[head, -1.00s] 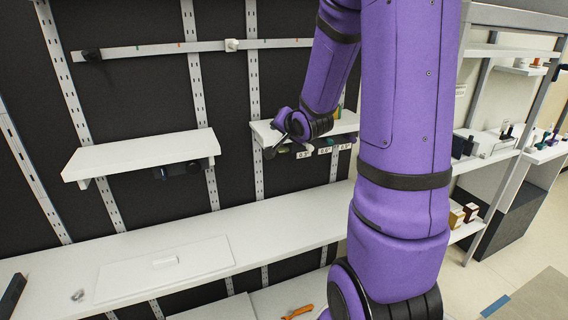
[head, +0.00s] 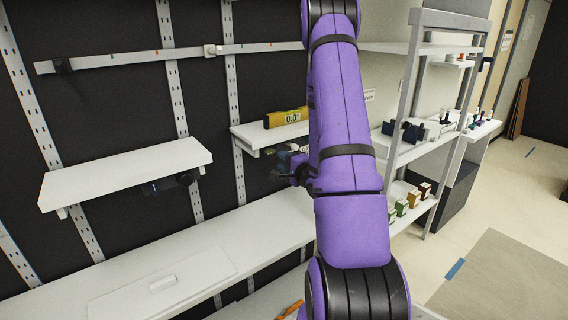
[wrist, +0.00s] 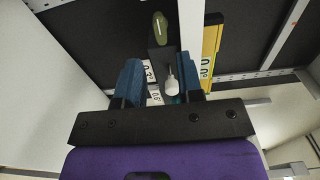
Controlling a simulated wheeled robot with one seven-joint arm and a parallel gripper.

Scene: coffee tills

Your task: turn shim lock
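In the wrist view, my gripper (wrist: 159,60) is open, with its two blue fingers apart and nothing clamped between them. A white knob or lever (wrist: 171,88) shows between the fingers, with a teal part beside it. I cannot tell whether they touch it. An olive-green oval knob (wrist: 160,28) with a pale line lies beyond the fingertips. Small number labels (wrist: 149,71) sit by the left finger. The frames do not make clear which knob is the shim lock. In the head view, my gripper is at the right-hand wall shelf (head: 255,136), partly hidden by my arm.
A yellow level (head: 286,118) reading 0.0 stands on that shelf; it also shows in the wrist view (wrist: 211,50). Another wall shelf (head: 125,172) is at the left. The long white counter (head: 130,255) below is mostly clear. A shelving rack (head: 400,120) stands at the right.

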